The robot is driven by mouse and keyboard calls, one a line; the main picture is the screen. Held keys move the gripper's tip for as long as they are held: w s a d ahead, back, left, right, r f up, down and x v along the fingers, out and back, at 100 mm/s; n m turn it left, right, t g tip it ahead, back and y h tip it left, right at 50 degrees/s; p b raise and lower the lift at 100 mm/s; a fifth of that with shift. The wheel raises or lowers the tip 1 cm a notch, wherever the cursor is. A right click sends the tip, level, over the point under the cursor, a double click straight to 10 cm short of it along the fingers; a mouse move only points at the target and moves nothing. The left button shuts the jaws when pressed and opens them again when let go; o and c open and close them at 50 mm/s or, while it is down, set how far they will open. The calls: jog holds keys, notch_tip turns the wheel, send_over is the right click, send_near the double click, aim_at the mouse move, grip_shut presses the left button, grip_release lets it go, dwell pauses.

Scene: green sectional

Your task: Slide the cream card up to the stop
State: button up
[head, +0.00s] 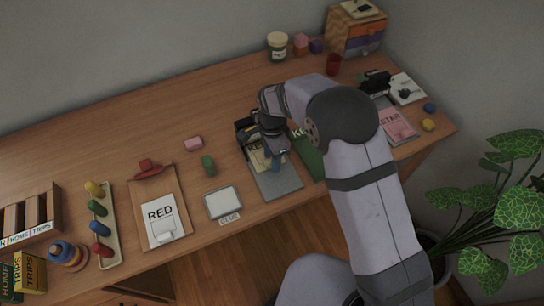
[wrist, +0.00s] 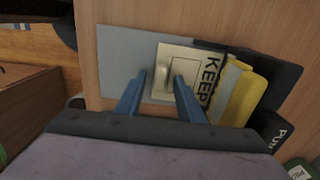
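The cream card (wrist: 188,57), printed KEEP, lies on a grey base plate (wrist: 118,58) in the wrist view. A raised cream tab (wrist: 153,78) stands on the card. In the head view the card (head: 256,161) is partly hidden by my gripper. A black punch-like body (wrist: 271,82), with part of its lettering showing, stands at the card's lettered end with yellow pieces (wrist: 245,95) between. I cannot tell which part is the stop. My gripper (wrist: 160,77) has its blue fingers apart, one on each side of the tab; contact is unclear.
A green board (head: 308,158) lies right of the grey plate, partly behind my arm. A green piece (head: 208,165), a pink block (head: 194,143) and a white-topped pad (head: 223,202) sit to the left. A clipboard (head: 142,198) lies farther left.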

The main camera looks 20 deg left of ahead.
jog(key=shift+r+b, duration=0.8)
jog(key=shift+r, duration=2.85)
